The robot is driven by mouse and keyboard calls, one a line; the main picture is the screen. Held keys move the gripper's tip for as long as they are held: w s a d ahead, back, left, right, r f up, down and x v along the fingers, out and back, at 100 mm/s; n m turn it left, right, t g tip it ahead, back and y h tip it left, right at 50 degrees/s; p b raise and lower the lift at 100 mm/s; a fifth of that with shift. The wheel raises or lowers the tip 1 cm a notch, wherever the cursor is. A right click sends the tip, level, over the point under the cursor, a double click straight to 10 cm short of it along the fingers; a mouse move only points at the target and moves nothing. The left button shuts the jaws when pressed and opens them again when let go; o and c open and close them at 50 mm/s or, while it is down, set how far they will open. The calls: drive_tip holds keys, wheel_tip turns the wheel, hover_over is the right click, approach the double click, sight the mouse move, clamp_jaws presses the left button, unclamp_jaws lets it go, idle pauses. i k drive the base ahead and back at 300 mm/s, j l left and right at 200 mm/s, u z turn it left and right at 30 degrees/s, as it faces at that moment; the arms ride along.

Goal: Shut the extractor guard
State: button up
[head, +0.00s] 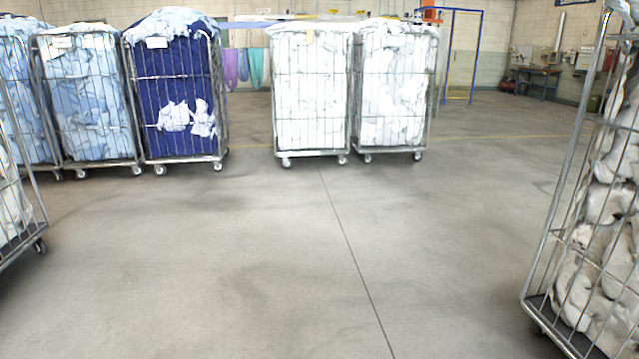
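I cannot make out an extractor guard for certain in the head view. A blue upright frame (481,55), like a tall open doorway or guard frame, stands at the back, right of centre, beyond the carts. It is too far off to tell whether it has a panel or is part of an extractor. Its lower left part is close to the white-laundry cart's edge. My gripper and arm are not in view.
Wheeled cage carts stand across the left and middle: light blue laundry (90,95), dark blue (172,85), white (310,95) and more white (393,90). Another cart (545,235) is close at right, one at the left edge. Bare concrete floor (270,250) lies between. Sling bags hang behind (256,66).

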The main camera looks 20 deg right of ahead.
sight(555, 60)
drive_tip(key=i+z, duration=0.25)
drive_tip(key=i, duration=1.2)
drive_tip(key=i+z, duration=0.3)
drive_tip(key=i, duration=0.35)
drive_tip(key=i+j+z, duration=0.2)
drive_tip(key=i+z, duration=0.15)
drive_tip(key=i, duration=0.35)
drive_tip(key=i+l+z, duration=0.1)
drive_tip(key=i+z, duration=0.2)
drive_tip(key=i, duration=0.35)
drive_tip(key=i+j+z, duration=0.1)
drive_tip(key=i+z, duration=0.25)
drive_tip(key=i, duration=1.85)
drive_tip(key=i+l+z, duration=0.1)
drive_tip(key=i, duration=2.9)
drive_tip(key=i+z, duration=0.1)
drive_tip(key=i, duration=1.35)
drive_tip(key=i+j+z, duration=0.2)
drive_tip(key=i, duration=1.3)
drive_tip(key=l, duration=0.1)
